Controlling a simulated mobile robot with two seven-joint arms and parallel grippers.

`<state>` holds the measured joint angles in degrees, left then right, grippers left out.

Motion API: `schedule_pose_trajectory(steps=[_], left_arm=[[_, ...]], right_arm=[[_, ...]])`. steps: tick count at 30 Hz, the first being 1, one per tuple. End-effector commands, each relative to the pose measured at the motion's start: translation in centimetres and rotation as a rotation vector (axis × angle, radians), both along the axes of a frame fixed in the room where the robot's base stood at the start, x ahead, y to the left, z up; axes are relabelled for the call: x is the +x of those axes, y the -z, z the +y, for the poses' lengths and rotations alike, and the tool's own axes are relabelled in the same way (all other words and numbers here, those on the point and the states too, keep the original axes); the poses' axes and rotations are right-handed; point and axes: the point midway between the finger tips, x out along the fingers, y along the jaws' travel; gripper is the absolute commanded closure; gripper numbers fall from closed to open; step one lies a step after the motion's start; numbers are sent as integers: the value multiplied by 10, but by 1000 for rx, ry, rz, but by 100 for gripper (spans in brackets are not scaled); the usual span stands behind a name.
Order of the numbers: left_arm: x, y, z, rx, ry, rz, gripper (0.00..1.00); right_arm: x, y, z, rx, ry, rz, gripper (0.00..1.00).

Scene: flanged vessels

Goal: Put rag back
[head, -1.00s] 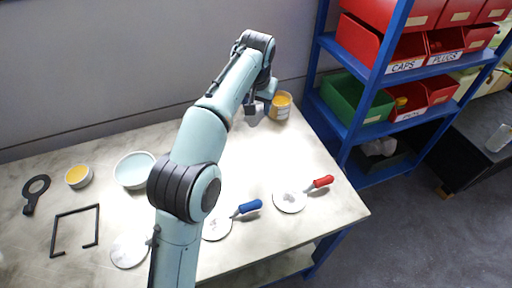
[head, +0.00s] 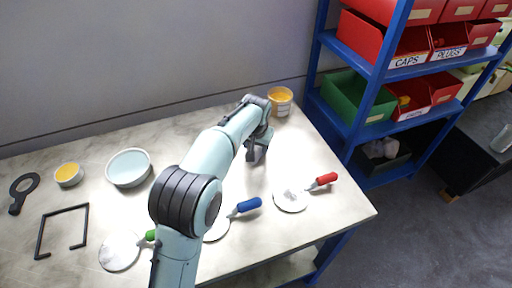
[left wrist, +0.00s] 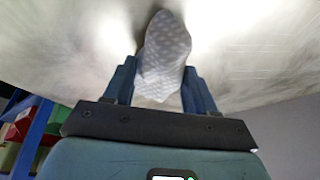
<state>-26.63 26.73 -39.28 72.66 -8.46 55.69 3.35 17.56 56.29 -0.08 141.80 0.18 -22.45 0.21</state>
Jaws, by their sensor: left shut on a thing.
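The rag (left wrist: 165,55) is a pale cloth with light dots, seen in the left wrist view. My left gripper (left wrist: 160,85) is shut on it, with one blue finger on each side, and the rag sticks out beyond the fingertips. In the head view my left gripper (head: 257,152) is over the right part of the pale worktable (head: 200,165), partly hidden by my own arm. I cannot tell whether the rag touches the table. My right gripper is not in view.
A tub of yellow stuff (head: 280,101) stands at the back right corner. A red-handled disc (head: 291,199), a blue-handled disc (head: 215,228), a white bowl (head: 129,168) and a black frame (head: 40,235) lie around. A blue shelf rack (head: 345,125) with bins stands right.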

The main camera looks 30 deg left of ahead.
Motion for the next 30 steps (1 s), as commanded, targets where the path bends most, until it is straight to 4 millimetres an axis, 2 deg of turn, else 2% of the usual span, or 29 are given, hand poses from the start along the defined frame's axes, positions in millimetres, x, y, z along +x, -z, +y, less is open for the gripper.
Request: schedule_pose_trajectory(steps=[2, 12, 13, 15, 25, 30], left_arm=[[0, 6, 0, 0, 0, 1, 72], [0, 8, 0, 0, -1, 0, 72], [0, 9, 0, 0, -1, 0, 41], [0, 8, 0, 0, -1, 0, 18], [0, 6, 0, 0, 0, -1, 18], [-4, -14, -4, -2, 1, -4, 18]], right_arm=[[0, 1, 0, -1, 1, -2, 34], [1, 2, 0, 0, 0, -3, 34], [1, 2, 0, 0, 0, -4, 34], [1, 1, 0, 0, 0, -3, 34], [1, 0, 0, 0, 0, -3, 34], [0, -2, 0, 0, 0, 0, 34]])
